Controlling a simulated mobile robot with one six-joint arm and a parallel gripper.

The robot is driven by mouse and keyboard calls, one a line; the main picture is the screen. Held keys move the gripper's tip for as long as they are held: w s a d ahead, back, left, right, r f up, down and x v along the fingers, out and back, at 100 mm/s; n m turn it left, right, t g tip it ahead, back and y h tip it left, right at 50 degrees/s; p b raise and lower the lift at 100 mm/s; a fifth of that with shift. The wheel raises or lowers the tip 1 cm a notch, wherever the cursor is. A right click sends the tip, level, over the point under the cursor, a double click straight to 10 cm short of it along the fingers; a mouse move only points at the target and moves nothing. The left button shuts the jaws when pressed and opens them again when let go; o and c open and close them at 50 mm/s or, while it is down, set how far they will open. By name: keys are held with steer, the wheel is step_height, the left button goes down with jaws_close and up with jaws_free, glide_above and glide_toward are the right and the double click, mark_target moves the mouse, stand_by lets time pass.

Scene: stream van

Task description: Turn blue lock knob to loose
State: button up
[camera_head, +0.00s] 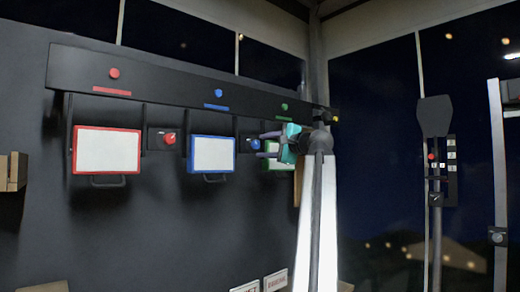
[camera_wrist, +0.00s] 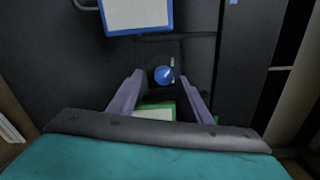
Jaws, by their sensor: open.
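The blue lock knob (camera_head: 255,144) is on a black plate on the dark wall panel, just right of the blue-framed screen (camera_head: 211,154). In the wrist view the blue knob (camera_wrist: 163,74) shows a pale pointer line toward its upper right. My gripper (camera_head: 264,145), teal with purple fingers, is in front of the knob in the head view. In the wrist view my gripper (camera_wrist: 163,88) is open, its fingers on either side of the knob with gaps. I cannot tell how deep the fingertips reach. Any loose marking is too small to read.
A red-framed screen (camera_head: 108,151) and a red knob (camera_head: 169,138) are further left. A green-framed screen (camera_head: 281,163) is partly hidden behind my gripper. A black rail (camera_head: 165,85) with coloured buttons runs above. A post with a small control panel (camera_head: 452,170) stands at right.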

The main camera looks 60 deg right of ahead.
steer(key=b+v, duration=0.2)
steer(key=v, duration=0.8)
steer(key=shift+s+a, duration=0.15)
steer(key=shift+s, duration=0.25)
steer(key=shift+f, duration=0.1)
